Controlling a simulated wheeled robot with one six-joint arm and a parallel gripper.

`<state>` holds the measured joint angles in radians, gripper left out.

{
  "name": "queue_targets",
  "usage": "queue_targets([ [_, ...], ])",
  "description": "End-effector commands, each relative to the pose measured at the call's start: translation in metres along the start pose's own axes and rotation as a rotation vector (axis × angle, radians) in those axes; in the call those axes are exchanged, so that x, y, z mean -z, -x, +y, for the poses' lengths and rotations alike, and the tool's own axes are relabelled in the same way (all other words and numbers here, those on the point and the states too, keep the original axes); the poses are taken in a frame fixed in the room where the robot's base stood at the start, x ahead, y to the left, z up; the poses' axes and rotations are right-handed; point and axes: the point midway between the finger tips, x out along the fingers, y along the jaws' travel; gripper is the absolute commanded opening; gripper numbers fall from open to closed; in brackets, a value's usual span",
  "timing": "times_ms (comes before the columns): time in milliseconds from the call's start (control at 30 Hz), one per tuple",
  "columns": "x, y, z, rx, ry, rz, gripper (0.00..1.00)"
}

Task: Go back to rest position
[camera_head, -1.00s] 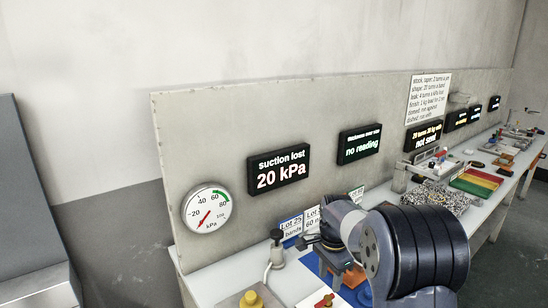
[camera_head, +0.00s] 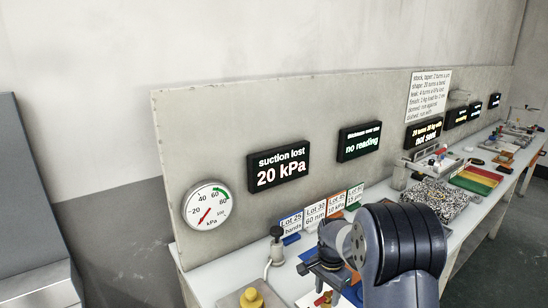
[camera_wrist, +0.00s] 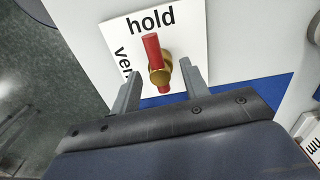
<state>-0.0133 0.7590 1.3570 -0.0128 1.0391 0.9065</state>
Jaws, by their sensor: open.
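My gripper (camera_wrist: 160,85) is open in the wrist view, its two grey fingers apart. A red-handled brass valve (camera_wrist: 157,60) on a white plate (camera_wrist: 190,28) lettered "hold" and "ven", partly hidden, shows between and just beyond the fingertips. I cannot tell its exact gap from the fingers. In the head view my arm (camera_head: 405,245) stands over the near part of the bench and hides much of the gripper's surroundings.
A dial gauge (camera_head: 207,208) and a "suction lost 20 kPa" display (camera_head: 279,166) are on the back panel (camera_head: 220,130). Lot cards (camera_head: 315,215) stand on the bench (camera_head: 225,275). A yellow knob (camera_head: 251,298) is near the front. A pile of grey bits (camera_head: 435,200) and coloured strips (camera_head: 475,178) lie to the right.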

Motion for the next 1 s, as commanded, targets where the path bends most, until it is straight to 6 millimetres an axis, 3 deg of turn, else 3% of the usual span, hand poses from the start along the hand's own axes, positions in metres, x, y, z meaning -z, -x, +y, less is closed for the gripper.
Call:
queue_targets([
  [1000,0.0000,0.0004,0.0014,-0.001,0.771,0.014,0.43],
])
